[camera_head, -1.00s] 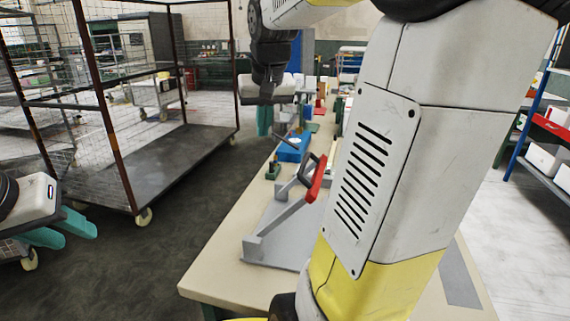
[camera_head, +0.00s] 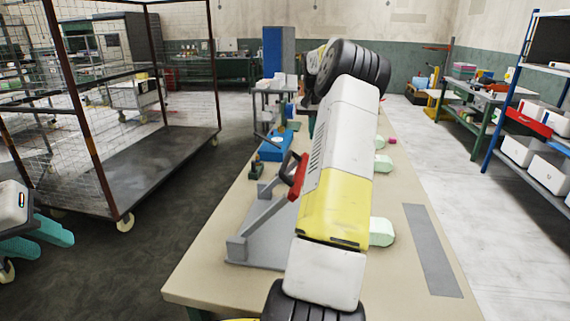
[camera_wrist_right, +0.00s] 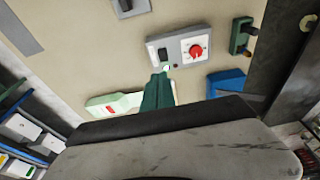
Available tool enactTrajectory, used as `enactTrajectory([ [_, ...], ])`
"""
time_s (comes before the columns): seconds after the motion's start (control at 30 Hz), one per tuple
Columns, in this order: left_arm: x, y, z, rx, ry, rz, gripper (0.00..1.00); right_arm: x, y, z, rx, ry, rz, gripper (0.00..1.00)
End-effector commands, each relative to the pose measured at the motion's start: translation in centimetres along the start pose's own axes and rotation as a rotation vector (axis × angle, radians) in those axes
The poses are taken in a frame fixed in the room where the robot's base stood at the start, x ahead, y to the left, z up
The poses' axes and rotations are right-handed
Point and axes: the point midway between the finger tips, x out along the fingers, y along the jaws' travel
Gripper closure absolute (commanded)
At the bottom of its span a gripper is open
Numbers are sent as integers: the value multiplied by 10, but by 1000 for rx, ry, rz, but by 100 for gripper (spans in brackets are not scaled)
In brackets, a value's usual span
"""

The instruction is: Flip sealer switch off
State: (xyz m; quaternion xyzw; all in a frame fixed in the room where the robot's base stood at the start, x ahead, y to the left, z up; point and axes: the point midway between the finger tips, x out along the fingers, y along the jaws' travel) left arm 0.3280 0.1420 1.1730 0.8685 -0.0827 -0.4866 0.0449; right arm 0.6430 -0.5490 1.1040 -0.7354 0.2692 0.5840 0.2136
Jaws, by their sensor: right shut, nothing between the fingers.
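In the right wrist view a grey control panel (camera_wrist_right: 183,46) lies on the beige table, with a dark rocker switch (camera_wrist_right: 162,54) and a red dial (camera_wrist_right: 196,50). A small pale spot shows at its lower edge. Which way the switch is set is too small to tell. My right gripper (camera_wrist_right: 158,78) has its green fingers shut and empty, tips close to the panel below the switch; contact cannot be told. In the head view my right arm hides the panel and that gripper. My left gripper (camera_head: 38,240) is at the left edge, its teal fingers apart and empty.
A grey press (camera_head: 262,247) with a red handle (camera_head: 297,176) stands beside my right arm. A blue box (camera_head: 272,149) and mint blocks (camera_head: 382,232) are on the table. A wire cart (camera_head: 140,170) stands left, a shelf rack (camera_head: 530,120) right.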

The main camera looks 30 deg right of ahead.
Motion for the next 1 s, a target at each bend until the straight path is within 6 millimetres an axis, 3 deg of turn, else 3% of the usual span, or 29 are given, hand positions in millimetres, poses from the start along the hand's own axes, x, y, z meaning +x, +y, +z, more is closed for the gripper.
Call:
enactTrajectory([
  [0.27, 0, 0, 0, 0, 0, 0, 64, 15, 0, 1, -2, -2, -1, 100],
  [0.7, 0, 0, 0, 0, 0, 0, 64, 105, 0, 1, -1, -3, -1, 100],
  [1.0, 0, 0, 0, 0, 0, 0, 64, 134, 0, 14, -1, 0, 0, 100],
])
